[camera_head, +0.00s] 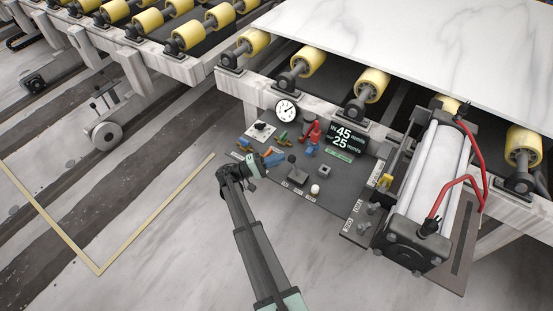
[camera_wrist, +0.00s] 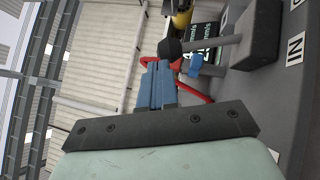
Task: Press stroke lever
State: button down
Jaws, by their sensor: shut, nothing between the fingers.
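A lever (camera_head: 296,172) with a dark round knob stands on the grey control panel (camera_head: 327,203) in the head view. It looks like the stroke lever, though I cannot read its name. In the wrist view, the lever (camera_wrist: 208,45) runs from a dark block to its black knob, with an "IN" label beside the block. My gripper (camera_head: 275,158) is just left of the lever in the head view. Its blue fingers (camera_wrist: 157,82) are shut and empty, with their tips close to the knob. I cannot tell whether they touch it.
A large cylinder (camera_head: 430,180) with red hoses stands right. A marble slab (camera_head: 400,45) lies on yellow rollers behind.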

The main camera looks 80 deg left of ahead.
jog(key=w+d+r+m+g, duration=0.3)
jog(key=w+d+m+g, duration=0.2)
jog(key=m+g, duration=0.1)
jog(key=shift+w+d, duration=0.3)
jog(key=shift+d, duration=0.05)
dwell(0.4)
jog(key=shift+w, duration=0.1)
dwell(0.4)
jog(key=a+v, duration=0.3)
jog(key=v, duration=1)
jog(key=shift+r, duration=0.2)
jog(key=shift+a, duration=0.1)
